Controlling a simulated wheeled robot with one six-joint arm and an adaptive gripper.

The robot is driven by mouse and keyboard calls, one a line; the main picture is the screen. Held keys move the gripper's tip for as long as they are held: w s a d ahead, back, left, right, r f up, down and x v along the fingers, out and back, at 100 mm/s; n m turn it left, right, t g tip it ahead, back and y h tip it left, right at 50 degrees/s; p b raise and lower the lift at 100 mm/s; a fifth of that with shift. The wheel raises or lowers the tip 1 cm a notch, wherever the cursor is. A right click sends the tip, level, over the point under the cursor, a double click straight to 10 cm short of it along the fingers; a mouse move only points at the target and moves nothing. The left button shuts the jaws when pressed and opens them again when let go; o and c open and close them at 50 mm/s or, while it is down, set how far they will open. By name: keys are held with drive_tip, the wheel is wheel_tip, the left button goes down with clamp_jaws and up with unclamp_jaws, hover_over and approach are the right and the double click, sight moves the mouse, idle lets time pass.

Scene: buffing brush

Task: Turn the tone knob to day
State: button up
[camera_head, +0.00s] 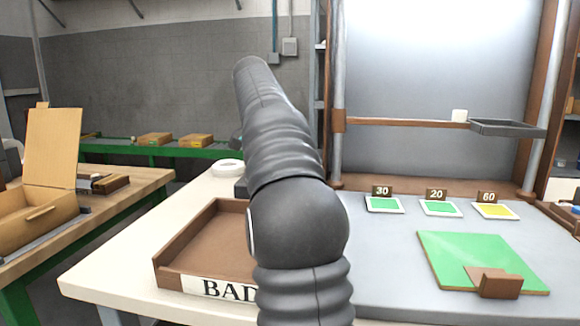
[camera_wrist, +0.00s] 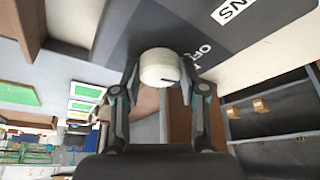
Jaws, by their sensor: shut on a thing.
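The tone knob (camera_wrist: 158,62) is a white round knob on a dark grey panel (camera_wrist: 215,45) in the wrist view. A short dark mark shows on its near face, toward the lower right. My gripper (camera_wrist: 161,86) has one finger on each side of the knob and is shut on it. No "day" mark is legible. In the head view my arm hides my gripper and the knob.
A brown tray labelled "BAD" (camera_head: 190,278) stands left of my arm on the pale table. A white ring (camera_head: 227,168) lies behind it. To the right are a green board (camera_head: 455,255) and several small colour cards. A rail with a grey tray (camera_head: 508,129) spans above.

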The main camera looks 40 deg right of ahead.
drive_tip(key=shift+w+m, duration=0.1)
drive_tip(key=shift+m, duration=0.3)
drive_tip(key=o, duration=1.1)
drive_tip(key=shift+o, duration=0.2)
drive_tip(key=shift+r, duration=0.15)
drive_tip(key=shift+w+a+r, duration=0.1)
drive_tip(key=shift+a+r, duration=0.2)
drive_tip(key=shift+r, duration=0.3)
drive_tip(key=shift+w+a+r, duration=0.2)
drive_tip(key=shift+a+r, duration=0.35)
drive_tip(key=shift+r, duration=0.1)
drive_tip(key=w+a, duration=0.3)
drive_tip(key=a, duration=0.8)
